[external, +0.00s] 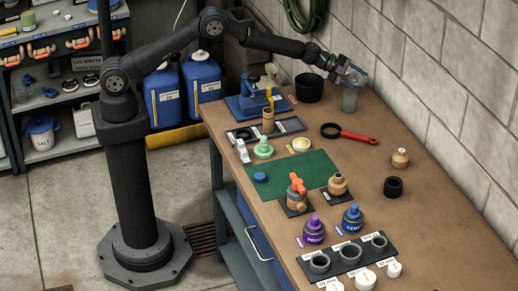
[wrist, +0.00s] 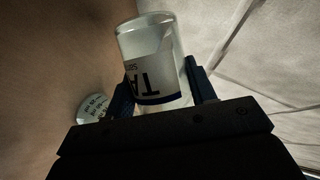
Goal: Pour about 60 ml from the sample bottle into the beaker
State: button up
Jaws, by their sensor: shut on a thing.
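My gripper (external: 350,78) is at the back right of the bench, close to the wall. In the wrist view my gripper (wrist: 160,92) is shut on a clear bottle (wrist: 148,40), whose white and dark label shows letters beginning "TA" upside down. In the external view a clear vessel (external: 349,100) shows directly below the fingers. I cannot tell whether it is the lower part of the held bottle or a separate beaker. The beaker cannot be made out for certain, and the bottle's mouth and any stream are not clear.
A round pale item with writing (wrist: 92,107) is beside the bottle in the wrist view. The block wall (external: 430,75) is close on the right. Jars and fittings fill the bench front.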

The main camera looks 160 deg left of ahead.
jog(key=shift+f+m+y, duration=0.15)
jog(key=shift+m+y, duration=0.15)
jog(key=shift+s+a+r+m+g+y, duration=0.1)
jog(key=shift+r+m+g+y, duration=0.3)
jog(key=shift+r+m, duration=0.25)
jog(key=shift+r, duration=0.2)
jog(key=shift+w+d+r+m+y+p, duration=0.2)
jog(key=shift+r+m+y+p, duration=0.1)
jog(key=shift+m+p, duration=0.25)
jog(key=shift+r+m+y+p, duration=0.35)
jog(key=shift+m+y+p, duration=0.05)
jog(key=shift+p, duration=0.3)
jog(key=shift+s+a+r+g+p, duration=0.1)
jog(key=shift+s+a+g+p, duration=0.2)
jog(key=shift+p, duration=0.15)
dwell(0.6)
jog(key=shift+w+d+r+m+y+p, duration=0.15)
jog(key=shift+r+m+y+p, duration=0.4)
jog(key=shift+p, duration=0.7)
dwell(1.1)
jog(key=shift+f, duration=0.2)
jog(key=shift+f+n+h, duration=0.65)
jog(key=shift+f+n, duration=0.05)
jog(key=shift+n, duration=0.05)
